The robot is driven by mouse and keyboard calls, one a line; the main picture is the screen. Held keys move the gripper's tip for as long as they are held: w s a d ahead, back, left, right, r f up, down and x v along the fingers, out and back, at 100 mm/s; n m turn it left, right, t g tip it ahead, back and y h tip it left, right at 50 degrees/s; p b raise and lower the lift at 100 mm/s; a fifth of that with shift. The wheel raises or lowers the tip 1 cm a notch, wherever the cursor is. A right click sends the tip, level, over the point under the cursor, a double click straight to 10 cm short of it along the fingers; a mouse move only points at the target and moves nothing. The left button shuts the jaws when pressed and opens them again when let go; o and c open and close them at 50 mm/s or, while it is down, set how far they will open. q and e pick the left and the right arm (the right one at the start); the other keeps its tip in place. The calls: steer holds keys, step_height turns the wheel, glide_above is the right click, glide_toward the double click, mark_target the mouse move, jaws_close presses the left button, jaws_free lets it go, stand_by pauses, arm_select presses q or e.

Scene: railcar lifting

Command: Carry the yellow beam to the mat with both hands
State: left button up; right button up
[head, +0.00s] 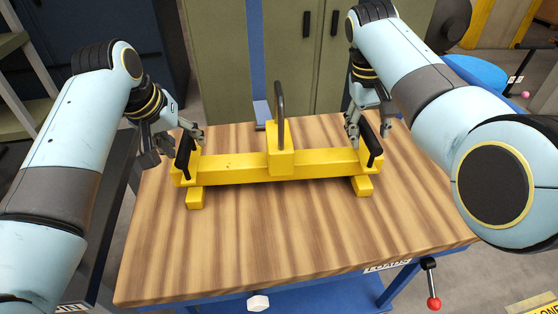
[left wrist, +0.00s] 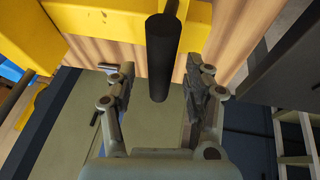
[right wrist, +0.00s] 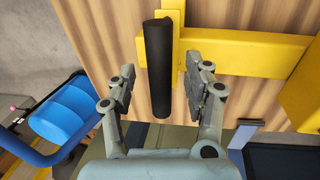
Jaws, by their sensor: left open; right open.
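The yellow beam (head: 235,168) lies level on the wooden table (head: 270,235), resting on short yellow feet. It has a black handle at each end and a tall dark hoop in the middle. My left gripper (head: 178,142) is open at the left handle (head: 184,158); in the left wrist view this handle (left wrist: 160,60) stands between the spread fingers, apart from both. My right gripper (head: 370,124) is open at the right handle (head: 370,142); in the right wrist view this handle (right wrist: 156,75) is between the fingers, with gaps. I cannot make out the mat.
The table top is clear in front of the beam. A green cabinet (head: 225,60) stands behind the table. A lever with a red knob (head: 433,303) sticks out at the table's front right.

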arm_select(q)
steer(key=shift+x, duration=0.85)
arm_select(e)
steer(key=shift+d+f, duration=0.15)
steer(key=shift+f, duration=0.75)
arm_select(q)
jaws_close()
arm_select(e)
jaws_close()
arm_select(q)
steer(key=shift+d, duration=0.1)
arm_select(e)
steer(key=shift+w+r, duration=0.1)
steer(key=shift+r, duration=0.05)
arm_select(q)
steer(key=shift+w+r, duration=0.15)
steer(key=shift+r, duration=0.05)
arm_select(e)
steer(key=shift+w+r, duration=0.1)
steer(key=shift+r, duration=0.1)
